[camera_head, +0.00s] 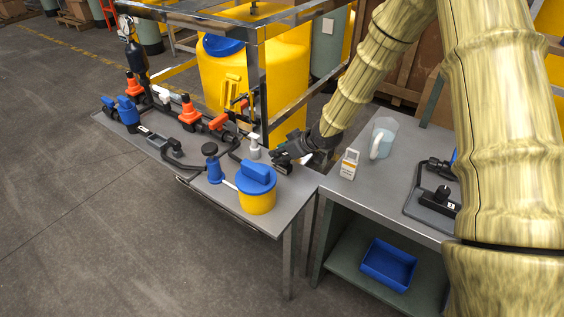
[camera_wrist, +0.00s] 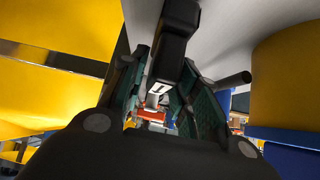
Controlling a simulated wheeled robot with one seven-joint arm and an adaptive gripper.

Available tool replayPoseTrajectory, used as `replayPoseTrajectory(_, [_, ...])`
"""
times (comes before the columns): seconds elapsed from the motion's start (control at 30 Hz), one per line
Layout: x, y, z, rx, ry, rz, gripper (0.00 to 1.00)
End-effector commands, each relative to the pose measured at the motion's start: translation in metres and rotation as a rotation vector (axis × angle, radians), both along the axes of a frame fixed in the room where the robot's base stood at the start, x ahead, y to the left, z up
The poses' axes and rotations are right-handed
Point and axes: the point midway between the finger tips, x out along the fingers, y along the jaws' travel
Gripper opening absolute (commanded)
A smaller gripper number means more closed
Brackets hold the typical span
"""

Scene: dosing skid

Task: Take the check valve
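My gripper (camera_head: 287,159) is low over the far right corner of the left table, next to a black part. In the wrist view my two dark green-padded fingers (camera_wrist: 166,75) stand on either side of a black fitting (camera_wrist: 178,32) with a white marked label (camera_wrist: 160,88); it looks like the check valve. The fitting lies between the fingers, but I cannot tell whether they press on it. A dark stub (camera_wrist: 232,80) shows beside the right finger. In the head view most of the fitting is hidden by my gripper.
A yellow pot with a blue lid (camera_head: 257,187) stands close to my gripper. A white box (camera_head: 349,163) and jug (camera_head: 382,137) stand on the right bench. A metal frame rises behind.

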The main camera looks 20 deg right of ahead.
Motion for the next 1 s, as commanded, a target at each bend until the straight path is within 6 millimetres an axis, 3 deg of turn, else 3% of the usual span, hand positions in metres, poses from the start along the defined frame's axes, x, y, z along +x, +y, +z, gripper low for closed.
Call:
replayPoseTrajectory(0.03, [0.000,0.000,0.000,0.000,0.000,0.000,0.15])
replayPoseTrajectory(0.13, [0.000,0.000,0.000,0.000,0.000,0.000,0.00])
replayPoseTrajectory(0.53, [0.000,0.000,0.005,0.001,-0.002,-0.001,0.00])
replayPoseTrajectory(0.87, [0.000,0.000,0.038,0.001,-0.003,-0.001,0.00])
replayPoseTrajectory(1.0, [-0.030,-0.004,0.037,-0.001,0.001,-0.001,0.00])
